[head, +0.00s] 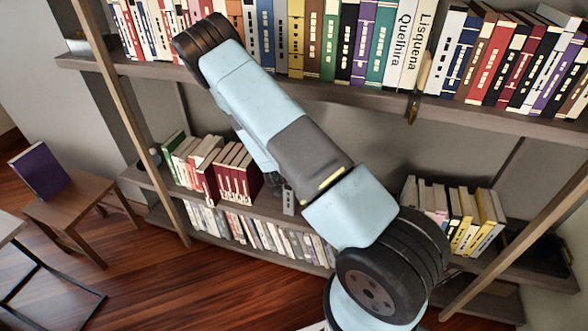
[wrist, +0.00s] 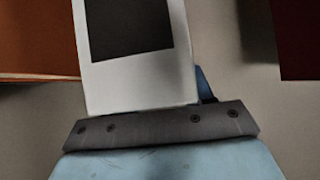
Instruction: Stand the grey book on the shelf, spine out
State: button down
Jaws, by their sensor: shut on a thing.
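The grey book (wrist: 135,85) is in the wrist view, pale grey with a dark rectangle on its face. It rises from the dark bar of my gripper (wrist: 160,125), which is shut on it. In the head view a small grey spine with dark marks (head: 288,200) shows just below my gripper (head: 273,180), beside the right end of a row of red books (head: 237,175) on the middle shelf (head: 265,207). The fingers are mostly hidden behind my arm. I cannot tell whether the book touches the shelf.
Upper shelf (head: 350,98) is packed with books. Yellow and white books (head: 465,220) stand on the middle shelf at right, behind my arm. A lower row of pale books (head: 255,233) is below. A purple book (head: 40,170) is on a small table (head: 75,205) at left.

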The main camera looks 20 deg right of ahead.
jog(key=shift+f, duration=0.15)
dwell(0.5)
jog(key=shift+c, duration=1.8)
grip_release()
jog(key=shift+s, duration=0.1)
jog(key=v, duration=1.3)
jog(key=shift+a, duration=0.2)
jog(key=shift+s, duration=0.15)
